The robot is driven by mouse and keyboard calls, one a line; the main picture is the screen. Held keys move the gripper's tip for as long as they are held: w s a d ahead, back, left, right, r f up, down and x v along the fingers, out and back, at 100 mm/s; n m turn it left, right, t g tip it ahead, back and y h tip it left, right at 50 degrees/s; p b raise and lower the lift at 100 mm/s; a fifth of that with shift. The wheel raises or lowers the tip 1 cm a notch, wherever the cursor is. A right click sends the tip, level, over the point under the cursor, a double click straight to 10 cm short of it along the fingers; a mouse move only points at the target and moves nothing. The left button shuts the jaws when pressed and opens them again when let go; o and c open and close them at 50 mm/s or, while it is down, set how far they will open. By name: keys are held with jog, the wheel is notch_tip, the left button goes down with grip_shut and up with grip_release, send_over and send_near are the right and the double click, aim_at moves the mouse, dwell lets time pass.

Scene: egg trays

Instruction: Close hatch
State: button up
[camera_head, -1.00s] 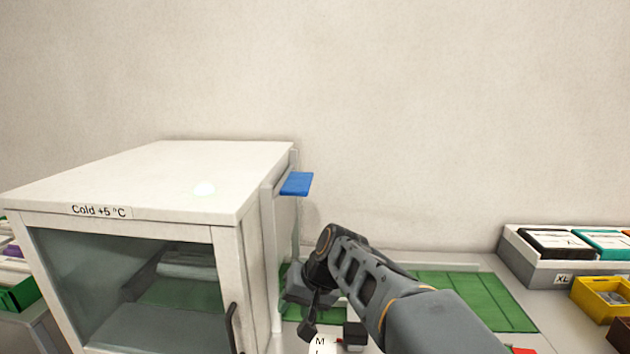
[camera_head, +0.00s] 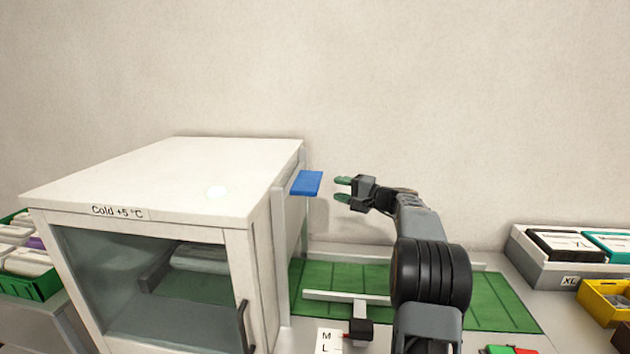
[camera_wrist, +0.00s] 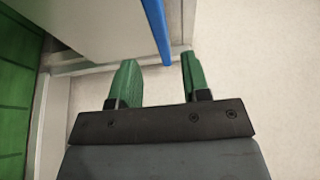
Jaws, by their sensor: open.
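The cold cabinet (camera_head: 170,180), labelled "Cold +5 °C", stands at the left. On its right side is a hatch in a pale frame with a flat blue handle (camera_head: 306,183) near the top. The hatch panel itself is mostly hidden by the viewing angle. My gripper (camera_head: 340,189) is open and empty, just right of the blue handle at about its height, with green fingers pointing toward it. In the wrist view the handle (camera_wrist: 159,30) appears edge-on, its near end between the directions of the two fingertips (camera_wrist: 158,62). A gap shows between fingers and handle in the head view.
A grey bin (camera_head: 540,262) and a yellow bin (camera_head: 600,300) stand at the right. The wall is behind.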

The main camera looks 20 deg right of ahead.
aim_at(315, 181)
jog(key=p+x, duration=0.2)
jog(key=x, duration=0.6)
jog(key=shift+w+a+p, duration=0.25)
jog(key=shift+a+p, duration=0.05)
jog(key=shift+p, duration=0.1)
grip_shut()
